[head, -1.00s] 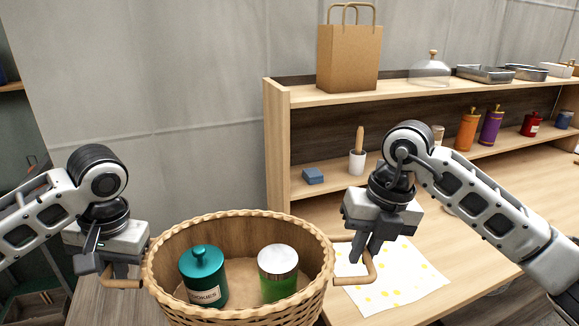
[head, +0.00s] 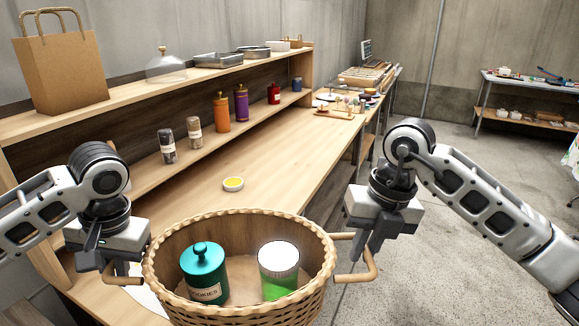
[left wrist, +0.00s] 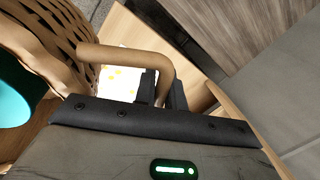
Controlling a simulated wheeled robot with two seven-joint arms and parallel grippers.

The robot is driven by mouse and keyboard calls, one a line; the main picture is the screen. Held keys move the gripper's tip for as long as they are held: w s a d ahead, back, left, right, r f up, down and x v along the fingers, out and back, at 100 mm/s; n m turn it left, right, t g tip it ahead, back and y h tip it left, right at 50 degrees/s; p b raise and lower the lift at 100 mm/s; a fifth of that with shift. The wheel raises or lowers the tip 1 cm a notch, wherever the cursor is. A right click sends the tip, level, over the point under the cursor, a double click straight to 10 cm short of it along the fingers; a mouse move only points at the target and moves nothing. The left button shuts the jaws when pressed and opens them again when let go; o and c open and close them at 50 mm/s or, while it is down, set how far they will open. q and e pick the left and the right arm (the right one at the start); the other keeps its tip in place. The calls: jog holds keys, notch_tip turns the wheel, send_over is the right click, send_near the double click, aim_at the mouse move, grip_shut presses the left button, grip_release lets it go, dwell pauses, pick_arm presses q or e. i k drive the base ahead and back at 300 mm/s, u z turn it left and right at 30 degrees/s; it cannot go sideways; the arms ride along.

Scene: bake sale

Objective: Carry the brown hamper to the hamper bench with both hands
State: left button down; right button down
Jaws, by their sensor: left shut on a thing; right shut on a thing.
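The brown hamper (head: 235,313) is a woven basket with a wooden handle on each side, held upright between my two grippers in the head view. My right gripper (head: 362,255) is shut on the right handle (head: 368,272). I cannot tell which table is the hamper bench.
A long wooden counter (head: 270,160) with a shelf runs behind the hamper. Another table (head: 530,85) stands at the far right. Open floor (head: 430,160) lies to the right.

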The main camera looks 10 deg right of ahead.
aim_at(320, 136)
jog(key=z, duration=0.95)
jog(key=i, duration=5.05)
jog(key=u, duration=3.05)
